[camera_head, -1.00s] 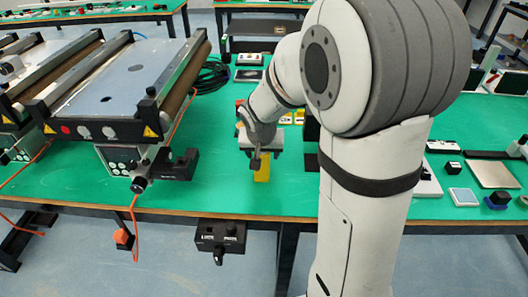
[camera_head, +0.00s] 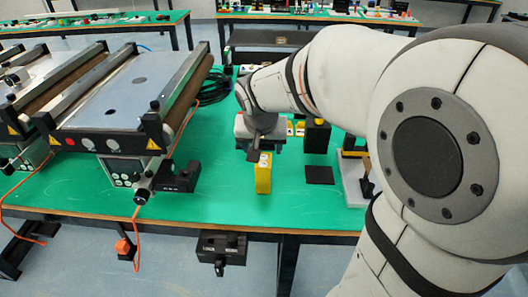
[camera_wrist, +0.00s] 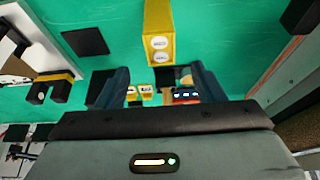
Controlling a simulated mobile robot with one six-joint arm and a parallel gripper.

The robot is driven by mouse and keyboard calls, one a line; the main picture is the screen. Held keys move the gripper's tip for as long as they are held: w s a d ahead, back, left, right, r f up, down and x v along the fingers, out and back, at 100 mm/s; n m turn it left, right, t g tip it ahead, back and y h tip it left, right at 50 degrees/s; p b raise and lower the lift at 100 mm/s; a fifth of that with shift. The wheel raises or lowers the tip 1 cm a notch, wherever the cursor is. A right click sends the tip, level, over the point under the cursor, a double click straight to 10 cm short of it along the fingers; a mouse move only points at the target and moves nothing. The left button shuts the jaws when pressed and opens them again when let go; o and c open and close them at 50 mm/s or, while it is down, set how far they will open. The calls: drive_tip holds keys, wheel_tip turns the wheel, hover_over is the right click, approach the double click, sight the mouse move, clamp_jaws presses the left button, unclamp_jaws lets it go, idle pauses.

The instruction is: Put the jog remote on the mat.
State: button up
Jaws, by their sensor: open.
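The jog remote, a yellow box with two round white buttons on its face, stands upright on the green bench (camera_head: 264,178). In the wrist view it (camera_wrist: 159,42) shows just past my fingertips, roughly midway between them. My gripper (camera_head: 257,152) is open and empty, close behind and above the remote; its two fingers also show in the wrist view (camera_wrist: 162,78). The mat, a flat black square (camera_head: 319,175), lies on the bench to the right of the remote. It also shows in the wrist view (camera_wrist: 85,41), bare.
Yellow and black items (camera_head: 316,136) stand behind my gripper. A grey-white stand (camera_head: 352,178) is right of the mat. A conveyor (camera_head: 130,90) and a black box (camera_head: 180,178) are to the left. The bench's front edge is near.

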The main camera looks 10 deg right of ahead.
drive_tip(key=s+d+f+n+g+y, duration=0.1)
drive_tip(key=s+n+g, duration=0.1)
drive_tip(key=s, duration=1.5)
drive_tip(key=shift+d+f+n, duration=0.15)
drive_tip(key=shift+f+n, duration=0.25)
drive_tip(key=shift+n, duration=0.4)
